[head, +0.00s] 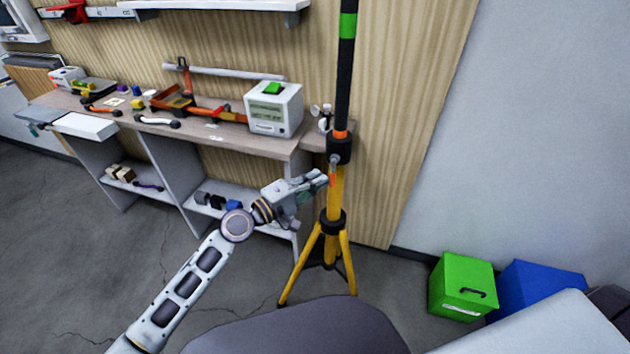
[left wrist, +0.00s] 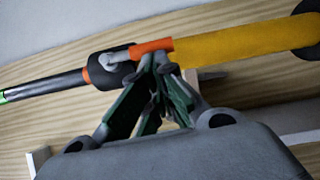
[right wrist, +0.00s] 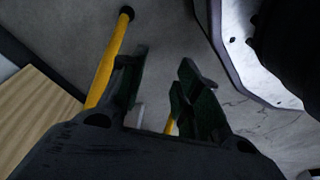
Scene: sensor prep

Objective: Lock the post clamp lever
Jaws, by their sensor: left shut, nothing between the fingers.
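A yellow tripod post (head: 335,195) stands upright, with a black clamp collar (head: 340,148) holding a dark pole (head: 346,75). The clamp lever (head: 332,178), grey with an orange grip, points down along the post from the collar. The left wrist view shows its orange grip (left wrist: 152,47) lying close along the yellow tube. My left gripper (head: 324,181) is shut and empty, its fingertips at the orange grip; whether they touch is hard to tell. My right gripper (right wrist: 162,78) is open and empty, with a yellow tripod leg (right wrist: 108,65) beside it.
A workbench (head: 215,135) with tools and a white meter box (head: 273,108) stands left of the post. A green box (head: 462,285) and a blue box (head: 535,285) sit on the floor at right. The tripod legs spread below the post.

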